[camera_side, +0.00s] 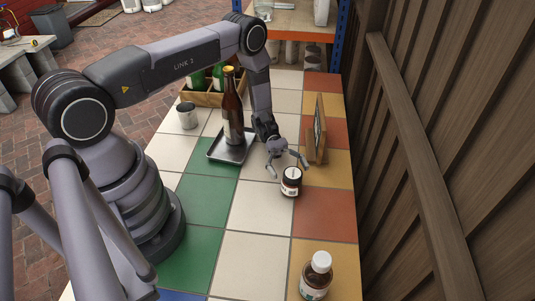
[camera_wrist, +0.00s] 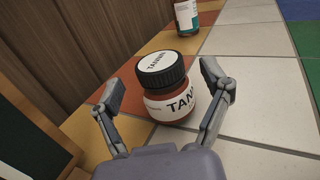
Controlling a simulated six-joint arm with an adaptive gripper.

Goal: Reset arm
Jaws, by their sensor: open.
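My arm reaches over the tiled table, bent at the elbow. My gripper (camera_side: 287,163) is low over the table in the side view, just behind a small brown jar with a black lid (camera_side: 291,181). In the wrist view my gripper (camera_wrist: 158,85) is open, with one finger on each side of the jar (camera_wrist: 170,101). The jar stands upright and has a white label reading "TANNIN" in part. A gap shows between the left finger and the jar. Whether the right finger touches it, I cannot tell.
A brown bottle (camera_side: 232,115) stands on a metal tray (camera_side: 213,153) beside my forearm. A framed board (camera_side: 310,130) stands close right of my gripper. A metal cup (camera_side: 187,115), a wooden crate (camera_side: 205,98) and a white-capped bottle (camera_side: 317,275) are also there. The front middle tiles are clear.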

